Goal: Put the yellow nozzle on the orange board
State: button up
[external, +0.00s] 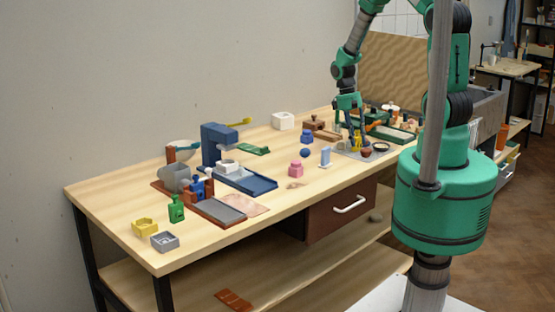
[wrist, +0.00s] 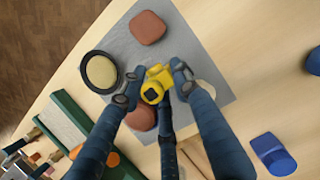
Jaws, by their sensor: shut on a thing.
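My gripper (external: 355,138) is low over a grey mat at the right part of the workbench. In the wrist view my gripper (wrist: 155,84) is shut on the yellow nozzle (wrist: 155,86), which sits between the two fingertips above the mat. The nozzle (external: 356,144) shows only as a small yellow patch in the external view. I cannot tell whether it touches the mat. An orange-brown board (external: 233,299) lies on the lower shelf under the bench. I cannot tell for certain that it is the orange board.
The grey mat (wrist: 193,43) also holds a red-brown block (wrist: 148,27), a dark-rimmed cream dish (wrist: 100,71) and a round brown piece (wrist: 141,118) close to the fingers. A green tray (external: 393,132) is behind. A blue stand (external: 245,180) and small coloured objects crowd the left bench.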

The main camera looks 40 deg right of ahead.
jog(key=o, duration=1.2)
jog(key=p+v, duration=0.1)
jog(key=v, duration=1.1)
jog(key=shift+p, duration=0.3)
jog(key=shift+r, duration=0.1)
